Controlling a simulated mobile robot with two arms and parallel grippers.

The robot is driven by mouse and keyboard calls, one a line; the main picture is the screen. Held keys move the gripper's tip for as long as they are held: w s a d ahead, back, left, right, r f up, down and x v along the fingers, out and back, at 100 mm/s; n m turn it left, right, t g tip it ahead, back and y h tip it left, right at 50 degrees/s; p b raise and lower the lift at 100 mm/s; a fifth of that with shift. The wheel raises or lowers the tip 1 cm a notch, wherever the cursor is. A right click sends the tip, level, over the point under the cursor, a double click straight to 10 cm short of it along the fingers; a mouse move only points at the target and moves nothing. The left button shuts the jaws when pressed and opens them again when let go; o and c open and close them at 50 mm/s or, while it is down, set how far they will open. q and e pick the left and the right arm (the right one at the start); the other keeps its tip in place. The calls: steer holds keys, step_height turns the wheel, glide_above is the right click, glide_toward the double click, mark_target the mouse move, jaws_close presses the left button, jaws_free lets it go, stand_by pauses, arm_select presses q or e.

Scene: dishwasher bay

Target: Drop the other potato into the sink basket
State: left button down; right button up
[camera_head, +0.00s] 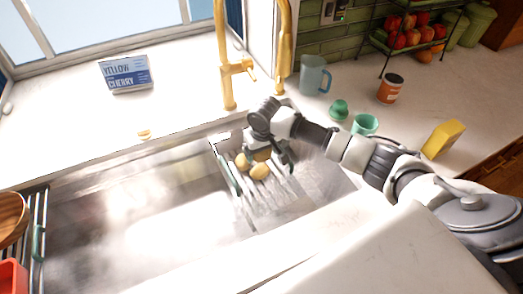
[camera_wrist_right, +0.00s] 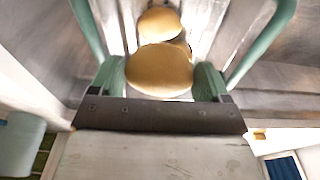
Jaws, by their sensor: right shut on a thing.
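The sink basket (camera_head: 262,201), a slatted rack, sits at the right end of the steel sink. My right gripper (camera_head: 268,150) is over its back part, pointing down. In the right wrist view my right gripper (camera_wrist_right: 160,78) is shut on a tan potato (camera_wrist_right: 158,68), which lies between its green fingertips. Further potatoes (camera_wrist_right: 160,22) show just beyond the held one, overlapping it in the picture. In the head view yellow potatoes (camera_head: 259,172) show in the basket below and beside the gripper. Whether the held potato touches the others is unclear. My left gripper is out of view.
A gold faucet (camera_head: 227,70) stands behind the sink. A blue mug (camera_head: 314,76), a green cup (camera_head: 365,124), an orange jar (camera_head: 390,88) and a yellow sponge (camera_head: 443,138) stand on the right counter. The left sink area (camera_head: 130,215) is empty.

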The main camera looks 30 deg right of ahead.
mark_target(264, 154)
steer(key=shift+f, duration=0.45)
steer(key=shift+r, duration=0.1)
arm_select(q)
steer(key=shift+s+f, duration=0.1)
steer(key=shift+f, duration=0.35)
arm_select(e)
steer(key=o, duration=0.9)
steer(key=shift+s, duration=0.1)
arm_select(q)
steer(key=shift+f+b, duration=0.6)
steer(key=shift+b, duration=0.15)
arm_select(e)
steer(key=r, duration=0.3)
steer(key=s+r, duration=0.1)
steer(key=r, duration=0.6)
steer(key=shift+s+r, duration=0.15)
steer(key=shift+r, duration=0.25)
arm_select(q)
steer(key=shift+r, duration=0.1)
